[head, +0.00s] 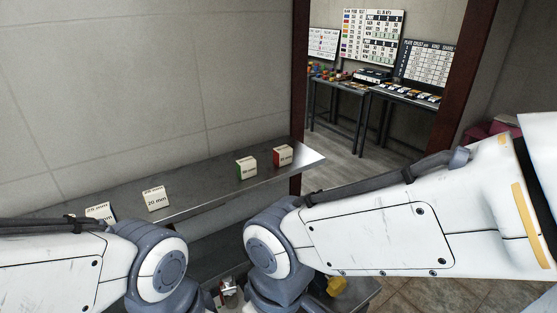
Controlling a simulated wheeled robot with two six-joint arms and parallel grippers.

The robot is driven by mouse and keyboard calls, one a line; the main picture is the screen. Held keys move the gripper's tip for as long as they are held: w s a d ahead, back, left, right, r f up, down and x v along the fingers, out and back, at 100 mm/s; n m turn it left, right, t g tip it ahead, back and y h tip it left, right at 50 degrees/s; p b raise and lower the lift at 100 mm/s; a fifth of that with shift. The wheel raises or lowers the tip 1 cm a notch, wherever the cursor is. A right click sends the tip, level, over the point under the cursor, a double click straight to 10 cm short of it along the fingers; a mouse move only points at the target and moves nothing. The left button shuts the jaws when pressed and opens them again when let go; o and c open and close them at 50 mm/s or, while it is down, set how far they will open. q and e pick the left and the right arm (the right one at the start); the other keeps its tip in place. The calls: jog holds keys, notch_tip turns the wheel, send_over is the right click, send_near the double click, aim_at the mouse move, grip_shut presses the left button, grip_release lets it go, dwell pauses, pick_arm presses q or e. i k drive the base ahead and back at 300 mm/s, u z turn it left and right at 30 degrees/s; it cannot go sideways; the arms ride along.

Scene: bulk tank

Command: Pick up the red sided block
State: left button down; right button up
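The red sided block (282,156) is a cream block with a red face on its left side and dark print on its front. It stands near the right end of a metal shelf (208,207) along the wall, to the right of a green sided block (246,167). Both of my arms cross the lower part of the head view in front of the shelf. Neither of my grippers can be made out; only arm links and joints show. Nothing is seen touching the red sided block.
A cream block marked 20 mm (156,198) stands further left on the shelf. Another block (100,212) at the far left is partly hidden by my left arm. A brown post (300,85) rises behind the shelf's right end. Beyond it are dark tables (339,87) with small items and wall charts.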

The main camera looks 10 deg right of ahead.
aim_at(283, 155)
jog(key=z, duration=2.4)
jog(key=i, duration=1.25)
